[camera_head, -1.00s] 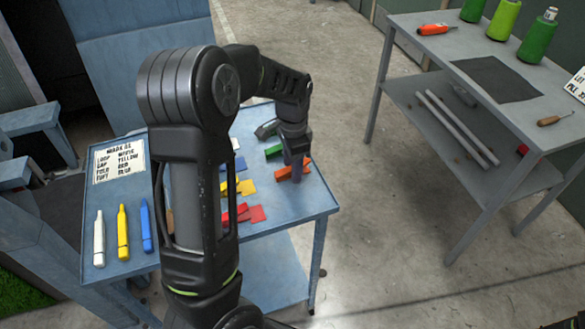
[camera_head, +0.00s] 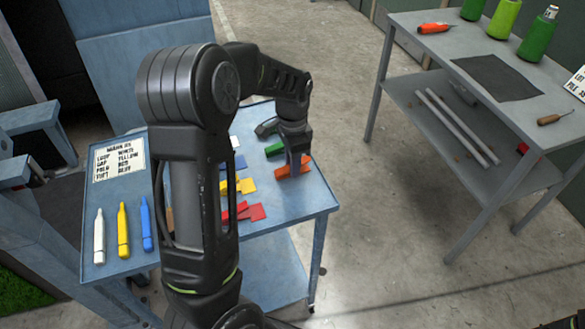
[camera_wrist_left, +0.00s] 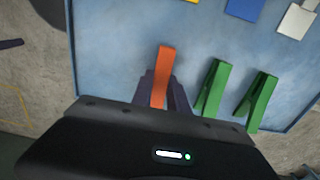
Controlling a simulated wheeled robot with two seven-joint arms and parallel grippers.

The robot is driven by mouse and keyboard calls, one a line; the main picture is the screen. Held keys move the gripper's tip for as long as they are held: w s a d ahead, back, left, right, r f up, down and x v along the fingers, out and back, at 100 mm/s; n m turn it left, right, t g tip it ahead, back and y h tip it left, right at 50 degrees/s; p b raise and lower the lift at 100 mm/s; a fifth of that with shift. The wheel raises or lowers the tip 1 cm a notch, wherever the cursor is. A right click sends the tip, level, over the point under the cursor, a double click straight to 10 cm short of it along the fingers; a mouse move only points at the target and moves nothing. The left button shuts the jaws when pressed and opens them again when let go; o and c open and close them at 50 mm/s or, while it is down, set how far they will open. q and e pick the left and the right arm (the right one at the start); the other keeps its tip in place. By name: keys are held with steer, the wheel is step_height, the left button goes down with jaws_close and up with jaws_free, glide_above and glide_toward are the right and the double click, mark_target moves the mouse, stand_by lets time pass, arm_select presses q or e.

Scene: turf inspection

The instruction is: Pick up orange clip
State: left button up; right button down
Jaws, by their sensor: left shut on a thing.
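The orange clip (camera_head: 284,170) is at the right edge of the blue table (camera_head: 290,203) in the head view. My left gripper (camera_head: 297,170) points down at it and is shut on it. In the left wrist view the orange clip (camera_wrist_left: 162,78) stands up between the dark fingers of the left gripper (camera_wrist_left: 163,95), near the table's edge. Its lower part is hidden by the gripper body. Whether it touches the table cannot be told. My right gripper is not in view.
Two green clips (camera_wrist_left: 212,88) lie close beside the orange one. White, yellow and blue markers (camera_head: 123,231) and a printed card (camera_head: 119,160) are at the left. A grey workbench (camera_head: 480,80) stands apart at the right.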

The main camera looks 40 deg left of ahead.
arm_select(q)
jaws_close()
step_height(320, 180, up, 10)
steer(key=b, duration=0.1)
stand_by(0.4)
stand_by(0.5)
